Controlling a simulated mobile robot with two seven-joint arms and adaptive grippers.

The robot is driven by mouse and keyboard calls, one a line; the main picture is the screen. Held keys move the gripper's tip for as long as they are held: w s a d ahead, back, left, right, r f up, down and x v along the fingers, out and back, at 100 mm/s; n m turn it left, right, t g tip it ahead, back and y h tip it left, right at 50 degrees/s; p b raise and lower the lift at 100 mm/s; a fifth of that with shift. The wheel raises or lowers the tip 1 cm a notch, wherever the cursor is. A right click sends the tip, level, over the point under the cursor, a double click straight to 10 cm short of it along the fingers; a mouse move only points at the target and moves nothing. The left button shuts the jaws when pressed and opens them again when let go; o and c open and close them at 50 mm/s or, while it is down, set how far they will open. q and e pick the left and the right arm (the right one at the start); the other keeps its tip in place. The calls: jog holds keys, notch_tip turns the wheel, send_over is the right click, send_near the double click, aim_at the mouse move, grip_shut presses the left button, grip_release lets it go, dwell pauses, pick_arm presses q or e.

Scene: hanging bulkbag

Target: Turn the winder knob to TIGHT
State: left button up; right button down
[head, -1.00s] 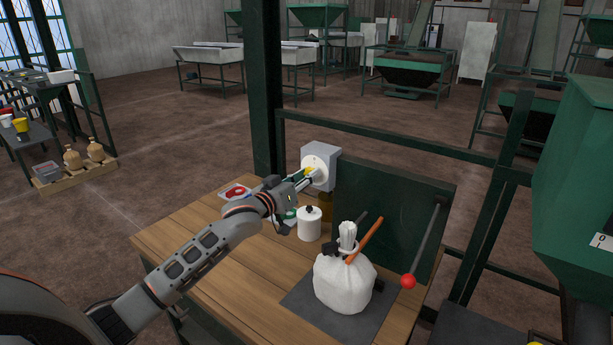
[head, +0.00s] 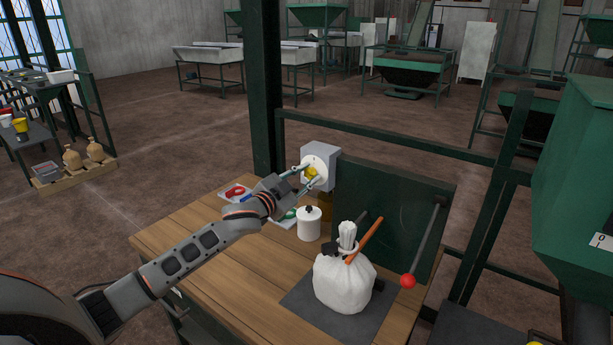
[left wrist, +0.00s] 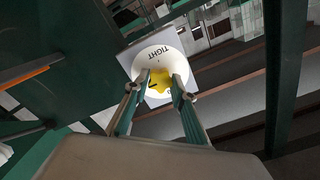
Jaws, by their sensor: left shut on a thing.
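The winder is a grey box (head: 336,165) on the green post, with a round white dial (head: 322,163) and a yellow knob (head: 311,172) in its middle. In the left wrist view the dial (left wrist: 158,52) carries the word TIGHT near its upper edge; other lettering lower down is mostly hidden by the fingers. My left gripper (left wrist: 162,80) is shut on the yellow knob (left wrist: 159,82), with one finger on each side. The knob has a dark mark at its lower left in that view. My right gripper is not in view.
A wooden table (head: 215,253) stands below the winder. It bears a white lidded jar (head: 308,226), a tray of small tools (head: 236,192) and a tied white bag (head: 343,284) on a dark mat. A green panel (head: 395,225) stands behind, with a red-ended lever (head: 408,281).

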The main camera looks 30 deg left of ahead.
pick_arm(q)
jog(key=m, duration=0.6)
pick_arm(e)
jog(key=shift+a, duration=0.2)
pick_arm(q)
jog(key=m, duration=1.1)
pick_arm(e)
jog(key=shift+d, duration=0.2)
pick_arm(q)
jog(key=m, duration=0.5)
jog(key=shift+m, duration=0.4)
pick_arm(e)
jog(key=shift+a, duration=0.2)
pick_arm(q)
jog(key=shift+m, duration=0.6)
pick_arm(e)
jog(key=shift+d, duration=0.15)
